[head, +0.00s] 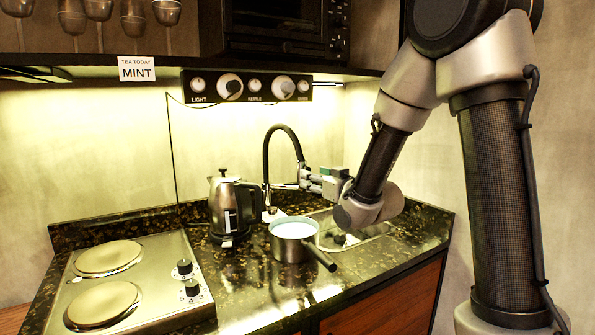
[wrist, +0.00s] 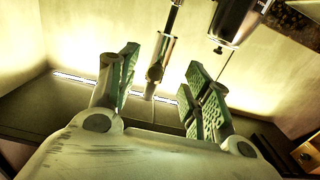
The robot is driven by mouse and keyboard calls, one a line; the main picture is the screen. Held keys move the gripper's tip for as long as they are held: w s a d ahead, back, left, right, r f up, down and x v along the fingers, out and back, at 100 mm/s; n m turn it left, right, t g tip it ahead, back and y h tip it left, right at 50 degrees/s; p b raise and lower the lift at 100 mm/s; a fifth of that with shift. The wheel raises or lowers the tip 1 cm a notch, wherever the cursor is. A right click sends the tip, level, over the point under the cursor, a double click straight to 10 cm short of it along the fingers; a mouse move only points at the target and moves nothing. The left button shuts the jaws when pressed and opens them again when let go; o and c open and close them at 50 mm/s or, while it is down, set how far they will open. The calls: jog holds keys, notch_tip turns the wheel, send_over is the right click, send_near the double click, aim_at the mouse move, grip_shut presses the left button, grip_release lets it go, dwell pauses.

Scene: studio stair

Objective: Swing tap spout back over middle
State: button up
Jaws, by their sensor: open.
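The tap (head: 267,158) stands at the back of the counter, with a black gooseneck hose arching up and bending down to the right. Its free end comes down beside my gripper (head: 306,178), which reaches in from the right. In the wrist view, my gripper (wrist: 160,92) has its two green-padded fingers apart. A metal tube with a dark end, seemingly part of the tap (wrist: 162,52), shows between them. I cannot tell whether a finger touches it. The sink (head: 375,231) lies below my wrist, partly hidden by my arm, with small dark items in it.
A saucepan (head: 291,248) with pale contents stands left of the sink, its handle pointing front right. A kettle (head: 223,205) stands behind it, left of the tap. A hob (head: 140,285) fills the counter's left. A switch panel (head: 245,87) hangs above under the shelf.

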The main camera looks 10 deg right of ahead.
jog(key=x, duration=0.5)
jog(key=r+x, duration=0.1)
jog(key=x, duration=0.1)
jog(key=shift+w+a, duration=0.2)
jog(key=shift+w, duration=0.15)
jog(key=shift+c, duration=0.5)
grip_shut()
